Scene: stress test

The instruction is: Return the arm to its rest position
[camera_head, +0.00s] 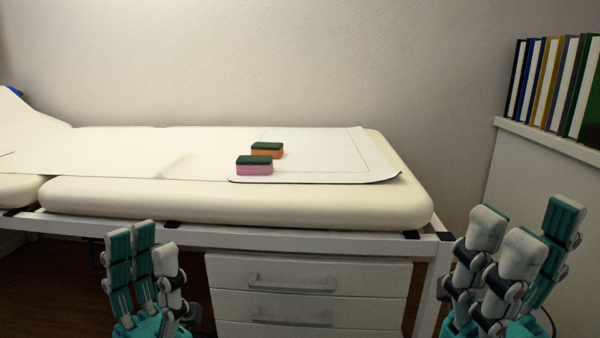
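My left gripper (148,262) is at the lower left, in front of the bed's side and above floor level. Its teal-padded fingers point up and stand apart, with nothing between them. My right gripper (520,258) is at the lower right, in front of the white cabinet. Its grey and teal fingers point up, and I see nothing held in it. Both grippers are well apart from the two sponges on the bed. The pink sponge (254,168) with a dark green top lies in front of the orange sponge (267,152), which also has a green top.
The padded bed (330,208) spans the middle, with a white mat (330,172) under the sponges. A drawer unit (308,290) stands beneath it. Several binders (552,85) stand on the white cabinet (520,170) at the right. The mat's right part is clear.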

